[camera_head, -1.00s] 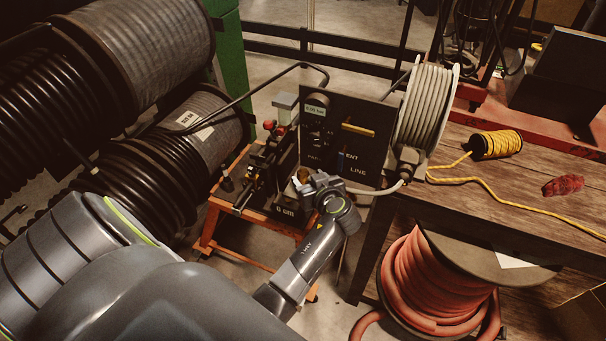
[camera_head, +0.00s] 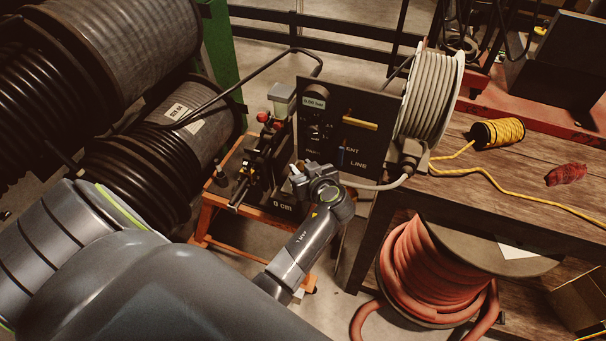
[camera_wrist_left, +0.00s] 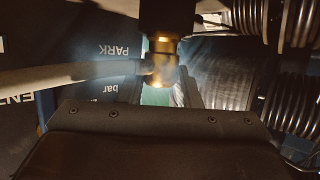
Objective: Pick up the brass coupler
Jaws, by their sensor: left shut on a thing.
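The brass coupler (camera_wrist_left: 163,52) shows in the left wrist view, upright below a dark cylindrical part, with a pale grey hose (camera_wrist_left: 80,75) running to it from the left. My left gripper (camera_wrist_left: 165,92) is shut on the coupler; its lower end is bright with glare between the fingers. In the head view my left gripper (camera_head: 298,172) is in front of the dark panel's lower left corner. The coupler is too small and too much covered there to make out clearly. My right gripper is in neither view.
A dark panel (camera_head: 375,110) with labels stands behind my gripper, beside a black machine on an orange stand (camera_head: 212,215). A grey hose reel (camera_head: 430,95) is right of it. Large black hose drums (camera_head: 150,50) crowd the left. A wooden bench (camera_head: 450,190) fills the right.

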